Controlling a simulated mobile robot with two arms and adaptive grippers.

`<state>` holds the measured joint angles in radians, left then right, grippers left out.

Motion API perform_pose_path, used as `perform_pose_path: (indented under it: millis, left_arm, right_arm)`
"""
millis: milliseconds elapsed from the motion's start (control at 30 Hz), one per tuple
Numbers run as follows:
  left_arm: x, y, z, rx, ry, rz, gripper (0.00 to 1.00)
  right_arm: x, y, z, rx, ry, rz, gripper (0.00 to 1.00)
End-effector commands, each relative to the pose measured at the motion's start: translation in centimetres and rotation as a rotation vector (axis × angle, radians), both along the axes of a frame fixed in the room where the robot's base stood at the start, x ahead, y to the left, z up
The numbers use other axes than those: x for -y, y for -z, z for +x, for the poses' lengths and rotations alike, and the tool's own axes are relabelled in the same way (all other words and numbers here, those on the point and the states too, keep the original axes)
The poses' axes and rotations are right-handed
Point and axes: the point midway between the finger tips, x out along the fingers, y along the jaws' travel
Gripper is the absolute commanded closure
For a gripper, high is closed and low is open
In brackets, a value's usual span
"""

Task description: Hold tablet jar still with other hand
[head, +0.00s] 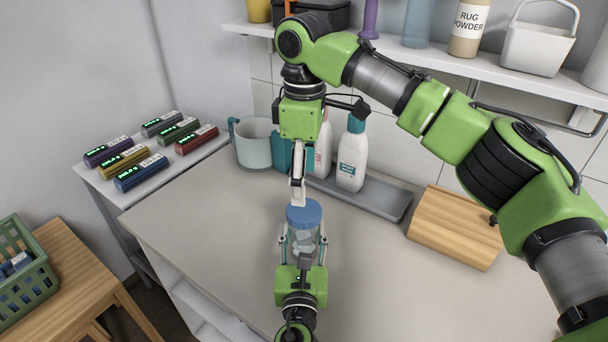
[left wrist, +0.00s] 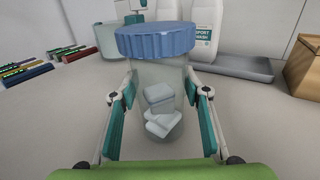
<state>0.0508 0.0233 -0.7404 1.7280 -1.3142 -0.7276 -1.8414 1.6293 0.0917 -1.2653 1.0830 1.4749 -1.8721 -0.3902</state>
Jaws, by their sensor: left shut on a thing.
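The tablet jar (head: 303,232) is clear with a blue ridged lid (head: 304,213) and stands upright on the counter. Pale tablets (left wrist: 160,108) show through its wall in the left wrist view. My left gripper (head: 304,242) is shut on the jar's body, with one teal-padded finger on each side; it also shows in the left wrist view (left wrist: 160,115). The lid is on the jar. My right gripper (head: 298,198) points down just above or at the lid, seen edge-on; its finger gap and any contact with the lid cannot be made out.
A grey mug (head: 254,148) and white bottles (head: 352,158) on a grey tray (head: 375,197) stand behind the jar. A wooden box (head: 455,228) is at right. Several coloured labelled bars (head: 140,172) lie on a side table. Counter left of the jar is clear.

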Motion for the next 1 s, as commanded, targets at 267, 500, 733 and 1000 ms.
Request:
perform_pose_path:
  millis: [267,500,733,1000]
  left_arm:
    - [0.0,0.0,0.0,0.001,0.000,0.000,1.00]
    - [0.0,-0.1,0.0,0.001,0.000,0.000,1.00]
    - [0.0,-0.1,0.0,0.001,0.000,0.000,1.00]
    - [0.0,0.0,0.0,0.001,0.000,0.000,1.00]
  right_arm:
    - [0.0,3.4,-0.1,-0.003,0.001,-0.003,0.35]
    - [0.1,6.8,0.0,-0.002,0.002,-0.002,0.35]
    - [0.0,7.9,0.0,0.000,0.001,-0.001,0.35]
    - [0.0,7.9,0.0,0.000,0.001,-0.001,0.43]
